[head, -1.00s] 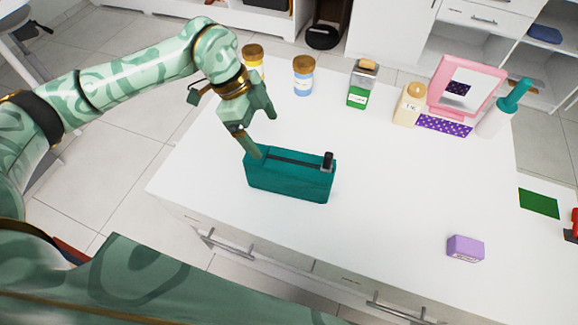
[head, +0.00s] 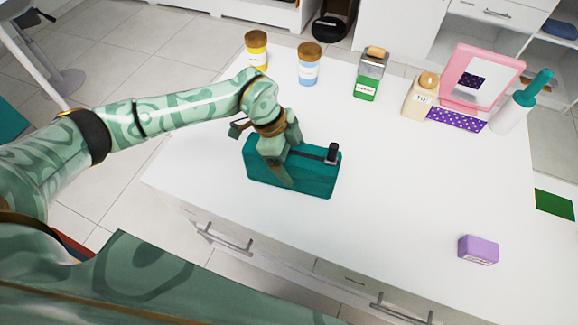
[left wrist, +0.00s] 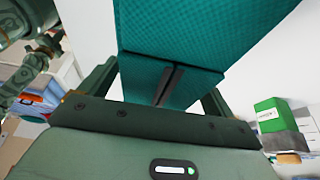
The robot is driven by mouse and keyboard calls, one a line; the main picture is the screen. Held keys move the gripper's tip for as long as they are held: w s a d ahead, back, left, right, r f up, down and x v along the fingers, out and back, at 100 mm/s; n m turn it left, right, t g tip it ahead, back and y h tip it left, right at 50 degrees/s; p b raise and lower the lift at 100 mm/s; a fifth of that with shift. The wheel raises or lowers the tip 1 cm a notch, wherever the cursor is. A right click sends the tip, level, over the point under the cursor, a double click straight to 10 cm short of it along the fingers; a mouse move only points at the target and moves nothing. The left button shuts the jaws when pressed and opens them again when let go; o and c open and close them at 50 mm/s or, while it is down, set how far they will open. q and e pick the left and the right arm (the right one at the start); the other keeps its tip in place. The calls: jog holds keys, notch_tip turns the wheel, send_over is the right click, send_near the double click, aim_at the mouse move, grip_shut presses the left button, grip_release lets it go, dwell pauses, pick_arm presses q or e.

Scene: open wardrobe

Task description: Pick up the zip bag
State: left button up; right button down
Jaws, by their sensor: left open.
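The zip bag (head: 315,177) is a teal box-shaped pouch with a dark zip along its top and a black pull at its right end. It stands upright on the white tabletop. My left gripper (head: 285,155) is over the bag's left-middle part, with one finger down in front of its near side. In the left wrist view the bag (left wrist: 190,35) lies between the two open fingers, with the zip running between them. I cannot tell whether the fingers touch it. At that view's left edge, part of my other arm shows, its jaws unclear.
Yellow (head: 256,50) and blue (head: 308,65) jars, a green-labelled container (head: 368,78), a beige bottle (head: 420,97), a pink mirror (head: 480,78) and a teal-topped bottle (head: 518,105) stand along the back. A purple box (head: 478,250) is at the front right. The table's middle right is clear.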

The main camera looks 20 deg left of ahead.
pick_arm(q)
jog(key=shift+r, duration=0.15)
jog(key=c, duration=1.2)
jog(key=shift+o, duration=0.2)
